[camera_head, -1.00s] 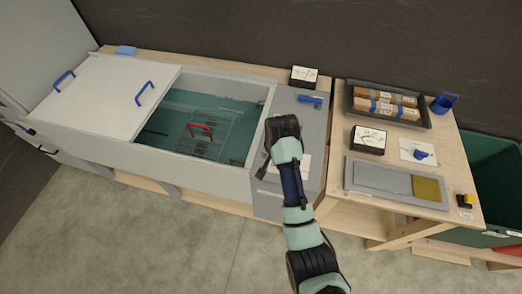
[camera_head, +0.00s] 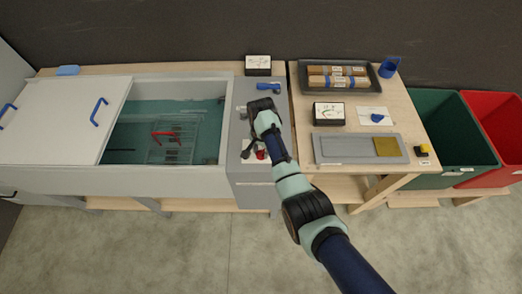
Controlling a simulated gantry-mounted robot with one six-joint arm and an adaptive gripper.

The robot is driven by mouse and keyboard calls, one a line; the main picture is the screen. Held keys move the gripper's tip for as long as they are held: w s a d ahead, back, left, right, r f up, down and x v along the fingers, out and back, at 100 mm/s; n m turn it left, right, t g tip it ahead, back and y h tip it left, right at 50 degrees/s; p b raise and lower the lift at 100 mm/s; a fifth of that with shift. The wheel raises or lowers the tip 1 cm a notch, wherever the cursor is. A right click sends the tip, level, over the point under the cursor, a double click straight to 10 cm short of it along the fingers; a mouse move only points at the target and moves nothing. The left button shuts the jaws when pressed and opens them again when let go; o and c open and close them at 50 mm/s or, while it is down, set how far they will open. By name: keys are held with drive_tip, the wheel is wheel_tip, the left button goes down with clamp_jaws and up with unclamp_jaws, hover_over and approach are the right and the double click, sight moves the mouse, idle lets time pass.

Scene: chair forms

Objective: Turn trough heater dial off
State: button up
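The trough (camera_head: 190,181) is a grey box at the left with greenish water inside. A grey panel (camera_head: 252,186) adjoins its right side. On this panel, a small red part (camera_head: 261,154), perhaps the heater dial, shows beside my arm; its setting cannot be read. A blue lever-like handle (camera_head: 268,86) lies farther back on the panel. My gripper (camera_head: 248,150) is over the panel, close to the red part. My wrist and arm partly cover the area, and I cannot tell whether the gripper touches the red part or how far its fingers are open.
A white lid (camera_head: 62,120) with blue handles covers the trough's left half. A wire rack with a red handle (camera_head: 167,134) sits in the water. The wooden table (camera_head: 300,110) at right holds a black tray (camera_head: 372,83), cards and a grey board. Green and red bins stand farther right.

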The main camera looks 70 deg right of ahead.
clamp_jaws()
drive_tip(key=shift+r+n+p, duration=0.1)
drive_tip(key=shift+n+p, duration=0.25)
drive_tip(key=shift+n, duration=0.05)
drive_tip(key=n+p, duration=0.2)
drive_tip(key=n, duration=0.1)
drive_tip(key=shift+r+n, duration=0.1)
drive_tip(key=shift+n, duration=0.3)
drive_tip(key=n+p, duration=0.2)
drive_tip(key=n, duration=1)
drive_tip(key=shift+n+p, duration=0.3)
drive_tip(key=shift+p, duration=0.1)
drive_tip(key=n, duration=0.6)
drive_tip(key=shift+n, duration=0.3)
